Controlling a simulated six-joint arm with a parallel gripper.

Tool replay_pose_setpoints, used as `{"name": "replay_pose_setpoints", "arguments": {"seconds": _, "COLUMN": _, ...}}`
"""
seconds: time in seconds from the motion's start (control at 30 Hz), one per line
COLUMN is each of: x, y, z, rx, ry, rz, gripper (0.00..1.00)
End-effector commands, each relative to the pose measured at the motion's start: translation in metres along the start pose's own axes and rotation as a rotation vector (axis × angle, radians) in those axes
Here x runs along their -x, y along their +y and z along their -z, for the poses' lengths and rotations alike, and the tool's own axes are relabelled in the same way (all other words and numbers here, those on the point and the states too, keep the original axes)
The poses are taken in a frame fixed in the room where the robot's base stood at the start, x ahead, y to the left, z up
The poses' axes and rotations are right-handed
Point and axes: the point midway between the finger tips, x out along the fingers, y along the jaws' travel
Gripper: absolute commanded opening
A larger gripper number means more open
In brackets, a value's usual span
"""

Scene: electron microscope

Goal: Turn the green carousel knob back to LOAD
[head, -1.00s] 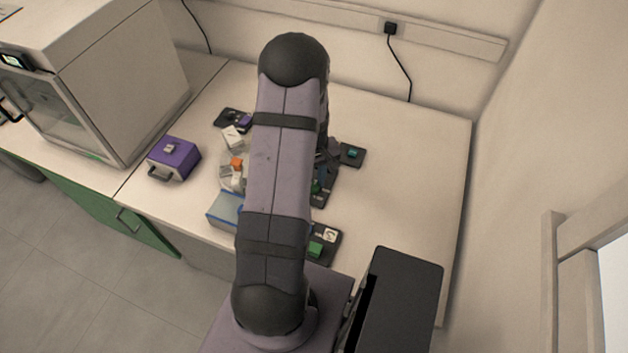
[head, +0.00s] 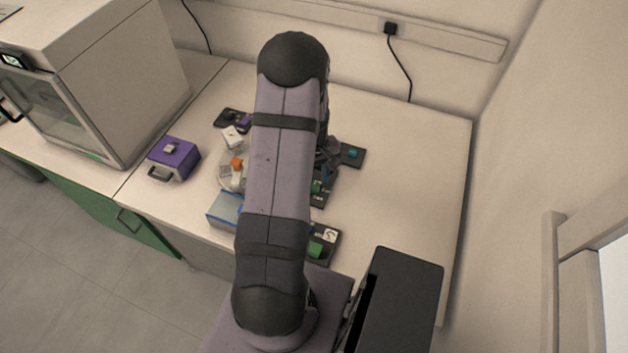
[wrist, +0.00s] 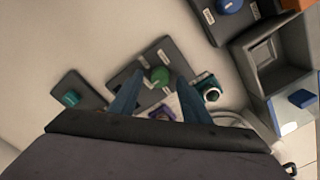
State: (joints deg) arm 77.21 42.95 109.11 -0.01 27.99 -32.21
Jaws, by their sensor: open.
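The green knob (wrist: 160,76) sits on a dark panel (wrist: 128,84) with small white labels, too blurred to read. Its pointing direction is not clear. My gripper (wrist: 160,88) is open in the wrist view, its two blue fingers on either side of the line to the knob. The knob appears between and just past the fingertips; I cannot tell whether they touch it. In the head view my arm covers part of the panel, and a bit of the green knob (head: 316,187) shows at the arm's right edge. The fingertips are hidden there.
A teal knob (wrist: 71,98) on its own small dark panel is left of the green one. A blue knob (wrist: 229,5) and a grey open box (wrist: 270,62) are at the upper right. A purple box (head: 174,158) stands at left. The bench's right side is clear.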

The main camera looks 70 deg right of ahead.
Motion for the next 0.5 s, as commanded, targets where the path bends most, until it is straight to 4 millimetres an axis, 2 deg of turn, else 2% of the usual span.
{"name": "replay_pose_setpoints", "arguments": {"seconds": 0.5, "x": 0.058, "y": 0.001, "z": 0.001, "rx": 0.000, "ry": 0.004, "rz": -0.002, "gripper": 0.43}}
